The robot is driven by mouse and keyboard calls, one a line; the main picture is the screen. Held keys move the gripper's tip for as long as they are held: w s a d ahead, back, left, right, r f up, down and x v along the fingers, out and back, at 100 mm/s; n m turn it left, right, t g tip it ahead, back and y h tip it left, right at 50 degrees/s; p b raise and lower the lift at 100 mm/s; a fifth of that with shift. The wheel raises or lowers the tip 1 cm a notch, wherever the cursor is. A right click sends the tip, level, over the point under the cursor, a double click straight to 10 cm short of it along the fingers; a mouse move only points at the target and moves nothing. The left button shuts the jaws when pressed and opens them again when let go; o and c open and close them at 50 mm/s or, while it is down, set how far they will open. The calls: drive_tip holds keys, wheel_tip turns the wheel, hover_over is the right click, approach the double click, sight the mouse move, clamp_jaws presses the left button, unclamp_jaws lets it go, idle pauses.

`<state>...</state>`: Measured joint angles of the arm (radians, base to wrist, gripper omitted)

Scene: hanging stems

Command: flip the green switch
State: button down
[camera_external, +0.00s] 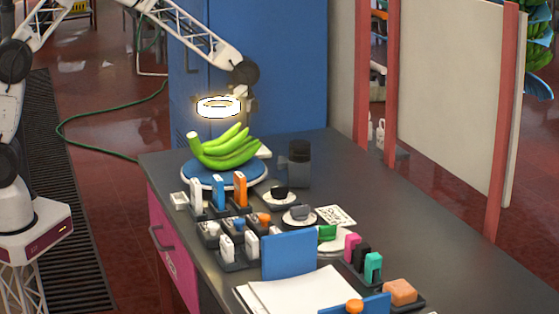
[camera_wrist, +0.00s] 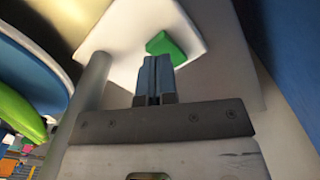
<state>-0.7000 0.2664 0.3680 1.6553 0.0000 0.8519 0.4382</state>
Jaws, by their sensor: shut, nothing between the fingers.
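The green switch (camera_wrist: 166,47) shows in the wrist view as a small green rocker on a white, tilted plate-like base (camera_wrist: 125,35). My gripper (camera_wrist: 154,62) is shut and empty, its blue-grey fingertips close below the switch in that view. I cannot tell whether they touch it. In the external view my gripper hangs behind the green bananas (camera_external: 225,150), and its fingertips are hidden. A white corner (camera_external: 264,152) shows just right of the bananas and looks like the switch's base; its green part is not visible there.
The bananas lie on a round blue-topped stand (camera_external: 215,178) close beside my gripper. A dark cylindrical jar (camera_external: 300,165) stands to the right. Block holders, small dishes and papers (camera_external: 300,292) crowd the front. The right of the grey table (camera_external: 450,255) is clear.

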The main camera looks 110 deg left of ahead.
drive_tip(key=shift+f, duration=1.3)
idle(1.3)
drive_tip(key=shift+r, duration=3.5)
